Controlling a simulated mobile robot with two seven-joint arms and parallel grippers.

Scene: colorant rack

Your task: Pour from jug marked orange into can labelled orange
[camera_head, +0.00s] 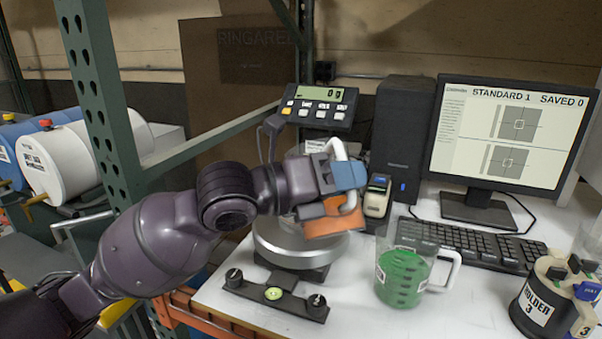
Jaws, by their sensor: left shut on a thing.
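My left gripper (346,178) is shut on the white handle (351,202) of a jug. No can labelled orange can be made out; the space behind my wrist is hidden. My right gripper is not in view.
The scale pan (290,250) stands on the white table, its display (322,106) reading 0 g. A clear jug of green liquid (402,278) stands right of it. A keyboard (475,245), monitor (508,135) and marked holder (540,305) fill the right. A green post (100,90) stands left.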

